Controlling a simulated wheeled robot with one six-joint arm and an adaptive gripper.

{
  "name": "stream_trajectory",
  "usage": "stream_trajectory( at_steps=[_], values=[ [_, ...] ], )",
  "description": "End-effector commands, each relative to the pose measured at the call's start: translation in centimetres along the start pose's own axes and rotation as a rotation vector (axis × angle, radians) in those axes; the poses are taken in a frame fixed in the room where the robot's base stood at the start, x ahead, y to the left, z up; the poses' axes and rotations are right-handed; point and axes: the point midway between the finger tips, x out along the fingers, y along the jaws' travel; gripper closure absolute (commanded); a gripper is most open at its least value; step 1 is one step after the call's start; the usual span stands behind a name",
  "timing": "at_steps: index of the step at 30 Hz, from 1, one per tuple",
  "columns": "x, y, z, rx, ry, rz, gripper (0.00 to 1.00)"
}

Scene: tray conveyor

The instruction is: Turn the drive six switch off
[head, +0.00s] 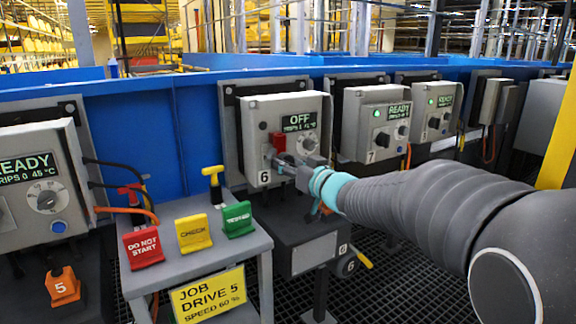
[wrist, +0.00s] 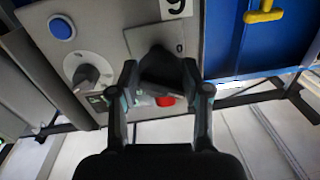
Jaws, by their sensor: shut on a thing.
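The drive six box (head: 251,140) is a grey box with a "6" label on the blue conveyor side. Its display (head: 299,121) reads OFF and its lamp looks dark. My gripper (head: 279,161) reaches in from the right to the lower left of its face. In the wrist view, which looks upside down, my gripper (wrist: 162,85) has its two fingers on either side of the dark switch handle (wrist: 162,66), shut on it. A red part (head: 279,142) sits just above the fingers; it also shows in the wrist view (wrist: 165,101). The fingers partly hide the switch.
Box 7 (head: 352,120) and another box to its right read READY with green lamps. A READY box (head: 75,155) stands at far left.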

Motion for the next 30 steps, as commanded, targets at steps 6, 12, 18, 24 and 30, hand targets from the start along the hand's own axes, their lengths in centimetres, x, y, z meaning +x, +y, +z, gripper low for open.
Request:
stream_trajectory(
  at_steps=[6,12,18,24,30],
  values=[
    [-0.01,0.08,0.09,-0.214,-0.015,0.004,0.87],
    [-0.01,0.10,-0.04,-0.318,-0.023,0.006,0.87],
    [0.00,0.11,-0.08,-0.324,-0.023,0.006,0.87],
    [0.00,0.10,-0.08,-0.323,-0.023,0.006,0.29],
    [0.02,0.02,-0.07,-0.322,-0.023,0.004,0.29]
  ],
)
